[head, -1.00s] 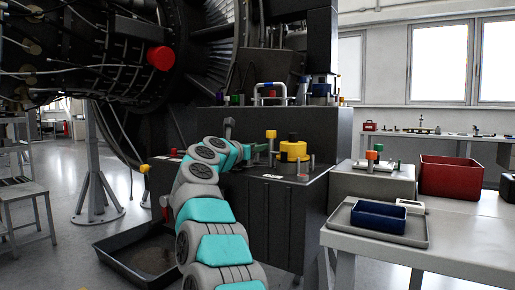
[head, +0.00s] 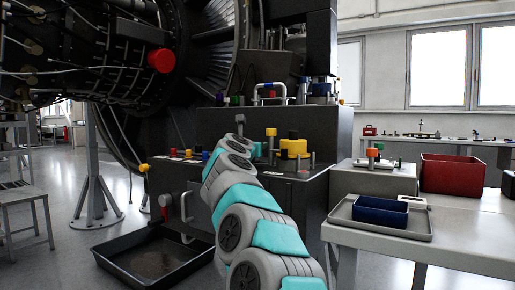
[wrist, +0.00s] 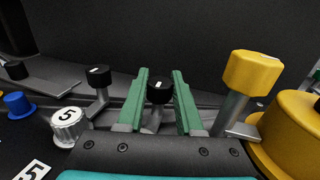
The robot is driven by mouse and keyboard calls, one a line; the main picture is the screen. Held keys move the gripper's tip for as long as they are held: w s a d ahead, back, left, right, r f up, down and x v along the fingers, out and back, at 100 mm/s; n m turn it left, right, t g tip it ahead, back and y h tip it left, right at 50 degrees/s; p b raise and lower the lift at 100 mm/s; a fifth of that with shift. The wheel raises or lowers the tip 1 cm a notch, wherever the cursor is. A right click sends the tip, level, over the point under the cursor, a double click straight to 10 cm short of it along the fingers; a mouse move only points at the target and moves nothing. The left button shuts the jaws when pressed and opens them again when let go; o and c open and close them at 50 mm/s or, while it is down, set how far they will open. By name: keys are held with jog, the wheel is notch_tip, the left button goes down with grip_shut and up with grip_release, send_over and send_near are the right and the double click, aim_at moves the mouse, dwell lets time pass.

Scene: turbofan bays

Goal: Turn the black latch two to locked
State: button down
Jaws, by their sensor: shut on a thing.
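In the wrist view, my gripper (wrist: 158,92) has its two green fingers on either side of a black-topped latch knob (wrist: 160,88), shut on it. The knob bears a small white mark, too small to read, and its stem shows below it. A second black-topped latch (wrist: 98,76) stands upright to the left on a grey arm, apart from my fingers. I cannot tell from the marks which one is two. In the head view my own arm hides the gripper and the held knob.
A yellow-topped latch (wrist: 252,72) stands close to the right of my fingers, with a large yellow cylinder (wrist: 291,130) beyond it. A white knob marked 5 (wrist: 69,126) and a blue knob (wrist: 18,104) are to the left. A dark wall rises behind. A black tray (head: 150,258) lies on the floor.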

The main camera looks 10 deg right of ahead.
jog(key=c, duration=0.6)
grip_release()
jog(key=shift+o, duration=0.2)
jog(key=shift+s+a+f+b, duration=0.15)
jog(key=shift+s+a+b, duration=0.1)
jog(key=shift+s+b, duration=0.15)
jog(key=b+v, duration=0.2)
jog(key=v, duration=0.4)
jog(key=shift+s, duration=0.2)
jog(key=shift+s+a, duration=0.1)
jog(key=shift+s, duration=0.1)
